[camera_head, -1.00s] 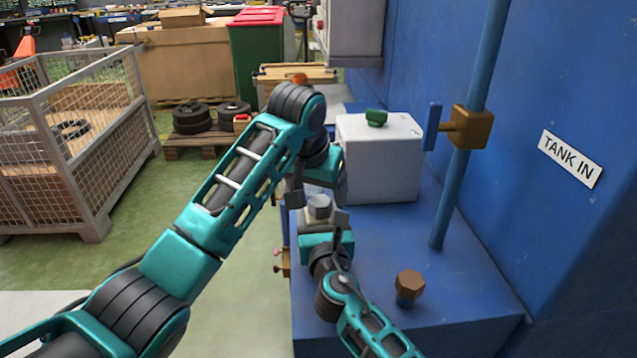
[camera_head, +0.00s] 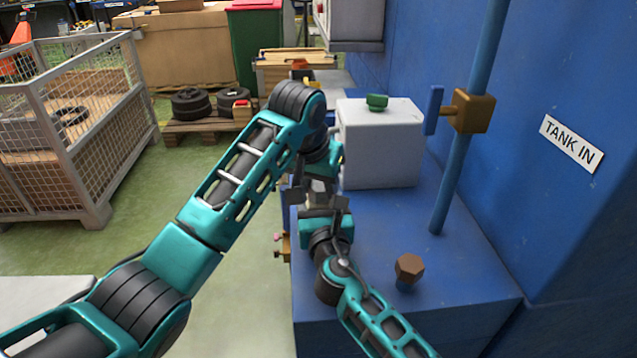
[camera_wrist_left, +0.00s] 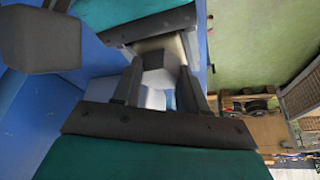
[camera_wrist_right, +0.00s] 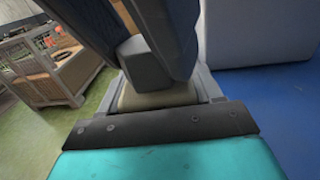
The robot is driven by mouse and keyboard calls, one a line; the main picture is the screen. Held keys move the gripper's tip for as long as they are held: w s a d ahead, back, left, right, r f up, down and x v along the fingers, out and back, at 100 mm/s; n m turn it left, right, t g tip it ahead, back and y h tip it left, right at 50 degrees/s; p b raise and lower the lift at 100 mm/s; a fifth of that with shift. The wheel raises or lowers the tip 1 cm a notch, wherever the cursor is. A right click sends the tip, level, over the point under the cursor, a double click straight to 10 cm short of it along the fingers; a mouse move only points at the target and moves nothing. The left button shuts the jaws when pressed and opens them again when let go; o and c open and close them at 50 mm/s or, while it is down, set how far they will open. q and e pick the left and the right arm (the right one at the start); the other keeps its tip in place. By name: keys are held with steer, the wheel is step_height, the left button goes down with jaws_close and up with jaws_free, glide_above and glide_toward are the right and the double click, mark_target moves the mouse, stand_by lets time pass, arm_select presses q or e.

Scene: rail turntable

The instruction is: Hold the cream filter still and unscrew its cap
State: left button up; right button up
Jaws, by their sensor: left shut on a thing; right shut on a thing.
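The cream filter shows as a pale cream body (camera_wrist_right: 160,95) in the right wrist view, between my right gripper's fingers. Its grey cap (camera_wrist_left: 157,76) sits on the filter body, between my left gripper's fingers in the left wrist view. My left gripper (camera_head: 318,186) is shut on the cap. My right gripper (camera_head: 326,203) is shut on the body from the opposite side. In the head view the two grippers meet over the blue bench and hide most of the filter. I cannot tell whether the cap has turned or what supports the filter below.
A brown hexagonal knob (camera_head: 409,267) stands on the blue bench (camera_head: 460,295) near my right arm. A white box (camera_head: 382,150) with a green knob (camera_head: 377,102) stands behind the grippers. A blue pipe (camera_head: 458,165) with a brass valve (camera_head: 474,111) rises at the right.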

arm_select(q)
steer(key=c, duration=0.5)
steer(key=n, duration=0.2)
steer(key=n+y, duration=0.2)
steer(key=n, duration=0.1)
steer(key=shift+d+n, duration=0.25)
steer(key=shift+n, duration=0.05)
steer(key=shift+c, duration=0.2)
steer(key=shift+t, duration=0.3)
steer(key=shift+n, duration=0.4)
steer(key=shift+d+n+y, duration=0.15)
steer(key=shift+n+y, duration=0.45)
steer(key=shift+n, duration=0.6)
steer(key=n+y, duration=0.1)
steer(key=n, duration=0.2)
steer(key=shift+g, duration=0.4)
steer(key=o, duration=1.3)
steer(key=shift+c, duration=0.2)
steer(key=shift+o, duration=0.4)
